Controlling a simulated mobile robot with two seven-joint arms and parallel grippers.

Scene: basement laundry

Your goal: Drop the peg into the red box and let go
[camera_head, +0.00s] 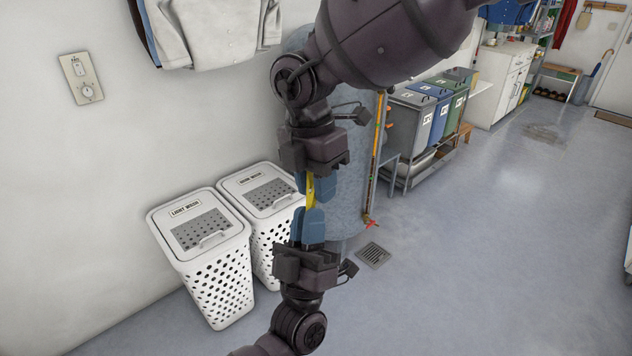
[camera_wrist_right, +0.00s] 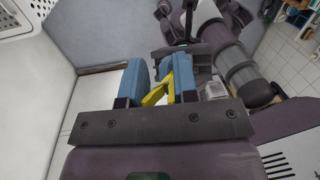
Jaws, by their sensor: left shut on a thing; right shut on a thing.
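The yellow peg (camera_head: 310,192) is between my two grippers, which face each other one above the other in the head view. My right gripper (camera_head: 317,186), the upper one, points down with its blue fingers shut on the peg. My left gripper (camera_head: 306,224), the lower one, points up with its blue fingers shut on the peg's lower part. In the right wrist view the peg (camera_wrist_right: 157,94) shows between the blue fingers of my right gripper (camera_wrist_right: 155,85), with the left gripper beyond. The fingers hide much of the peg. I see no red box in either view.
Two white perforated hampers (camera_head: 205,258) stand against the wall at left. A grey-blue cylindrical tank (camera_head: 350,190) stands behind my grippers. Several lidded bins (camera_head: 412,118) stand on a rack farther back. A floor drain (camera_head: 373,254) lies in open floor at right.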

